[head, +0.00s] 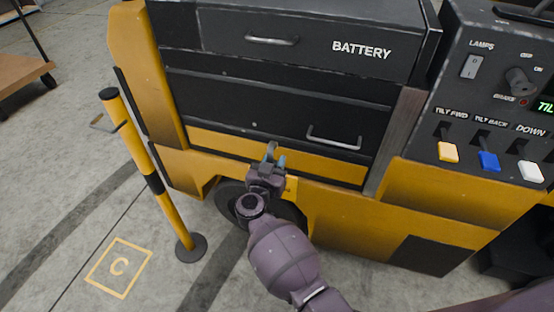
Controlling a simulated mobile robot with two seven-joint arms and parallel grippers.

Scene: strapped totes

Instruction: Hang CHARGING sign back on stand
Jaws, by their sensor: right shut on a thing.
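The stand is a yellow post with black bands (134,146) on a round dark base, upright at the left. A small grey hook or bracket (103,123) sticks out to the left near its top, with nothing hanging on it. My right gripper (275,156) is shut, in front of the yellow truck and to the right of the post, apart from it. A bright yellow patch just right of the gripper appears to be the edge of the CHARGING sign (291,187). The rest of it is hidden behind the gripper, and its lettering cannot be read. My left gripper is out of view.
The yellow and black truck body (410,195) fills the middle and right. It has a BATTERY drawer (300,38), a lower drawer with a handle (334,138) and a switch panel (490,100).

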